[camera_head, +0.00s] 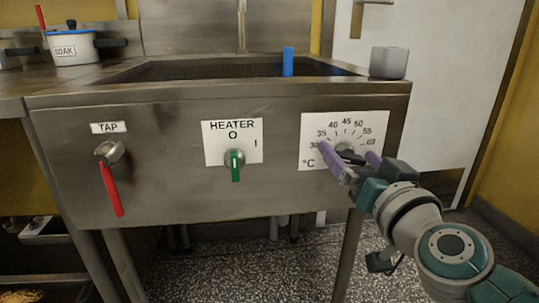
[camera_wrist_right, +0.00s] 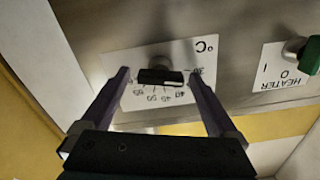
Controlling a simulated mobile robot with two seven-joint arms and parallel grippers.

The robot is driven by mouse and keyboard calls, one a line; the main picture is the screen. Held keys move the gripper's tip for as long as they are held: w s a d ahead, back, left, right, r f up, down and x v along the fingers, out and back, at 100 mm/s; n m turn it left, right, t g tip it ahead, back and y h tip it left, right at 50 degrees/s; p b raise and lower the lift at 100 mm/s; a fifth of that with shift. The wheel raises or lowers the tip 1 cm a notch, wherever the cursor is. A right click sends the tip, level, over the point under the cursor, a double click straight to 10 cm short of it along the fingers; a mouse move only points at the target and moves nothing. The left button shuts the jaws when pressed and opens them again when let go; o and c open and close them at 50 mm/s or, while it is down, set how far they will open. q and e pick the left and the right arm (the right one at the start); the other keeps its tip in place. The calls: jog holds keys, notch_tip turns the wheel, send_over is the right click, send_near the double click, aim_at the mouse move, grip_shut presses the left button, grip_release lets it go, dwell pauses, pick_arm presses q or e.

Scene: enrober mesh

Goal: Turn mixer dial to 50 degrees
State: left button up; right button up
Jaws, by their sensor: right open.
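The mixer dial (camera_head: 351,157) is a black bar-shaped knob on a white scale plate (camera_head: 313,122) marked from 30 to 60 and °C, at the right of the steel sink front. Its bar lies nearly level; I cannot tell which number it points to. In the right wrist view the dial (camera_wrist_right: 161,77) sits between my two purple fingers. My right gripper (camera_head: 349,155) is open, with one finger on each side of the dial and a gap to it on both sides in the wrist view (camera_wrist_right: 159,76). My left gripper is not in view.
Left of the dial are a green heater switch (camera_head: 235,165) and a red tap lever (camera_head: 110,188). A grey cup (camera_head: 389,63) stands on the sink's right corner. A blue object (camera_head: 288,62) stands up at the basin. A pot labelled SOAK (camera_head: 73,50) is at the far left.

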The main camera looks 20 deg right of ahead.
jog(key=c, duration=1.4)
